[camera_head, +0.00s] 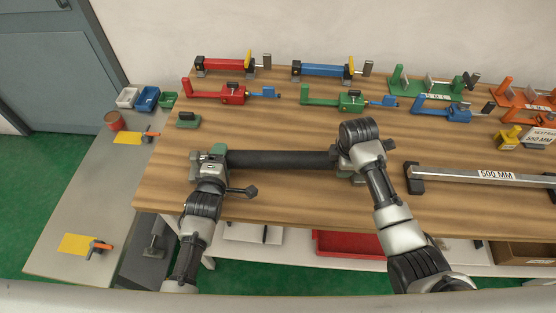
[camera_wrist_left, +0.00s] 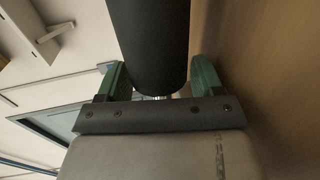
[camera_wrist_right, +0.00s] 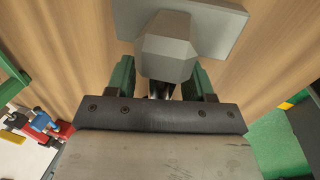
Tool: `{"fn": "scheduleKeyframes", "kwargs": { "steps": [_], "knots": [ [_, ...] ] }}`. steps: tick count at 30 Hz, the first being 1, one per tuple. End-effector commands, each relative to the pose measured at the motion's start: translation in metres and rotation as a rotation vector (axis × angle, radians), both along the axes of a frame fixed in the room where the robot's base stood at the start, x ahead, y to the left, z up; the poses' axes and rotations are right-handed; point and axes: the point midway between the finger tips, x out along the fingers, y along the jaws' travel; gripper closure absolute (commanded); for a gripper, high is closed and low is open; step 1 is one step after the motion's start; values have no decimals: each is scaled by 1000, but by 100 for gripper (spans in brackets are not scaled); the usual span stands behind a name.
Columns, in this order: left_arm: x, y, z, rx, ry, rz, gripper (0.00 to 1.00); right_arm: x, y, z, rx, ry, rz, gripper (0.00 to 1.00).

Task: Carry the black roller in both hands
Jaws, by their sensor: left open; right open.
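The black roller (camera_head: 280,159) lies level along the front of the wooden table, and its end fills much of the left wrist view (camera_wrist_left: 152,40). My left gripper (camera_head: 212,160) is at the roller's left end. Its green fingers (camera_wrist_left: 160,72) stand open on either side of the roller, with no clear grip. My right gripper (camera_head: 350,160) is at the roller's right end, where my arm hides that end. Its open green fingers (camera_wrist_right: 160,72) flank a grey block on a plate (camera_wrist_right: 168,45). A small dark shiny part shows between them.
A grey bar marked 500 MM (camera_head: 485,175) lies right of my right arm. Red (camera_head: 225,65), blue (camera_head: 330,70) and green (camera_head: 430,84) fixtures line the table's back. A red tray (camera_head: 350,244) sits below the table. The table between rollers and fixtures is mostly clear.

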Motion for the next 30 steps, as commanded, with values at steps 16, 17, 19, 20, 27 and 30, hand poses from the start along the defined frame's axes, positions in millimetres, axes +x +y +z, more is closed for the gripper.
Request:
{"fn": "scheduleKeyframes", "kwargs": {
  "steps": [16,17,19,20,27,30],
  "knots": [
    [4,0,-1,0,0,0,59,1,0,-4,0,0,0,73],
    [4,0,-1,0,0,0,64,1,0,-4,0,0,0,78],
    [4,0,-1,0,0,0,75,1,0,-4,0,0,0,89],
    [4,0,-1,0,0,0,79,1,0,-4,0,0,0,93],
    [4,0,-1,0,1,0,100,1,0,-4,0,0,0,100],
    [4,0,-1,0,1,0,100,1,0,-4,0,0,0,100]
  ]
}}
